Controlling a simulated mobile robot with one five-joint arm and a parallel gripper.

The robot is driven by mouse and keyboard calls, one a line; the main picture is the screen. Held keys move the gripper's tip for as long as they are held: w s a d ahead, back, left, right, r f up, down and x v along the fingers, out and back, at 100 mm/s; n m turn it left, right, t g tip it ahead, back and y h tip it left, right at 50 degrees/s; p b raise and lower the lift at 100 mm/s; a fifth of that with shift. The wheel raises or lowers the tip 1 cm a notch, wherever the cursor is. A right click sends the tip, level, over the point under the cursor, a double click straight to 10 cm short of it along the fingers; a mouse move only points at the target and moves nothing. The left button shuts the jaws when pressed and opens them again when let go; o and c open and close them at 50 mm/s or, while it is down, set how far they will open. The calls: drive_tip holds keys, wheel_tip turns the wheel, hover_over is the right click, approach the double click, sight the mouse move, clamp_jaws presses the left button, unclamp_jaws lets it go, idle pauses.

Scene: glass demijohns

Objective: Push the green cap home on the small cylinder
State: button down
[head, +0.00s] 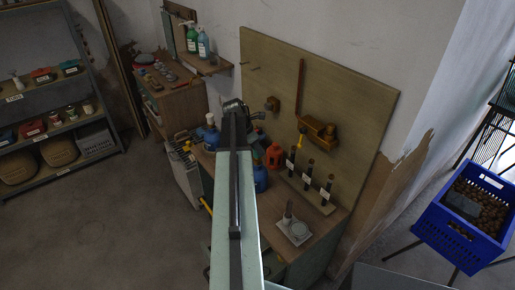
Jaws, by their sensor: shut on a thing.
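My arm reaches up and away from me over the workbench (317,214). My gripper (240,108) is at its far end, above the back part of the bench. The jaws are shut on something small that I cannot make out. I cannot pick out a green cap. Two blue containers stand on the bench, one (211,135) left of the arm and one (261,180) right of it. I cannot tell whether either is the small cylinder. My arm and gripper hide part of the bench between them.
A red jug (274,156), several dark tubes with white labels (308,174) and a scale (298,230) stand on the bench. A pegboard (340,90) rises behind. A blue crate (464,222) is at right, shelves (55,128) at left. The left floor is clear.

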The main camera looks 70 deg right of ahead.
drive_tip(key=shift+f+b, duration=0.7)
drive_tip(key=shift+f, duration=0.1)
idle(0.8)
drive_tip(key=c, duration=0.9)
unclamp_jaws()
drive_tip(key=shift+o, duration=0.2)
drive_tip(key=p+v, duration=0.5)
drive_tip(key=v, duration=0.1)
drive_tip(key=shift+r+p, duration=0.1)
drive_tip(key=shift+p, duration=0.25)
drive_tip(key=p+v, duration=0.7)
drive_tip(key=shift+r, duration=0.3)
drive_tip(key=shift+a, duration=0.1)
